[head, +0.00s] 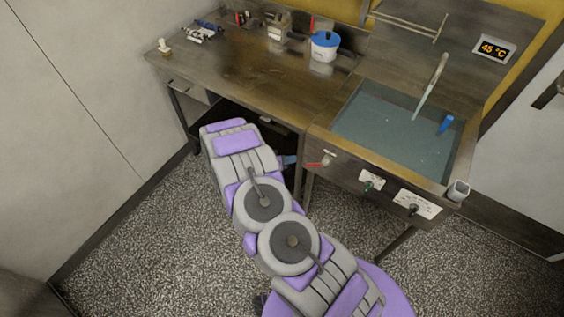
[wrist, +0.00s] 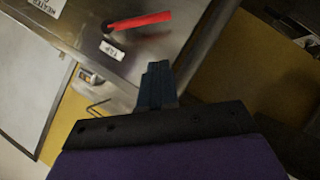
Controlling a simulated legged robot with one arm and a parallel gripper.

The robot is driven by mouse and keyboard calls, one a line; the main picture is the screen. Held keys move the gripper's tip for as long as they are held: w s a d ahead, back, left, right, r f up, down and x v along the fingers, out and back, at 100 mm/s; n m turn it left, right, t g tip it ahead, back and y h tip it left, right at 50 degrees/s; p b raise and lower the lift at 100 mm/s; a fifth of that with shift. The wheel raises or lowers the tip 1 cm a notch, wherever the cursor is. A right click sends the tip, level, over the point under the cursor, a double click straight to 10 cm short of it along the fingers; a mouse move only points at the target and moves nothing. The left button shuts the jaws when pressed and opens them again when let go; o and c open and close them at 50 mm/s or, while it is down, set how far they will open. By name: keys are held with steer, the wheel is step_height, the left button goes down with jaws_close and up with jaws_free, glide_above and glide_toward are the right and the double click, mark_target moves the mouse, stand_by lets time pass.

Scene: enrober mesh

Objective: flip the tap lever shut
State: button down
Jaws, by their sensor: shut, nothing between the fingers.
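The red tap lever (wrist: 140,20) sticks out from a dark pivot on the steel front panel. A small label reading TAP (wrist: 112,50) sits beside it. In the head view the lever (head: 313,165) shows as a short red bar on the front of the sink unit, lying sideways with its free end to the left. My gripper (wrist: 157,72) is shut and empty, its dark blue fingers pointing at the panel. In the wrist view the fingertips are below the lever's free end, with a gap. In the head view my gripper (head: 289,160) is just left of the lever, partly hidden by my arm.
The sink (head: 390,130) holds bluish liquid, a pale stick and a blue object (head: 445,125). A green knob (head: 368,187) and a dark knob (head: 413,209) are right of the lever. A blue-lidded pot (head: 324,45) stands on the worktop (head: 270,80). The display (head: 494,49) reads 45 °C.

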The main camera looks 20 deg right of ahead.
steer(key=d+f+b, duration=0.1)
steer(key=d+f, duration=0.3)
steer(key=d, duration=0.1)
steer(key=shift+s+d+f, duration=0.3)
steer(key=shift+d, duration=0.05)
steer(key=shift+s, duration=0.1)
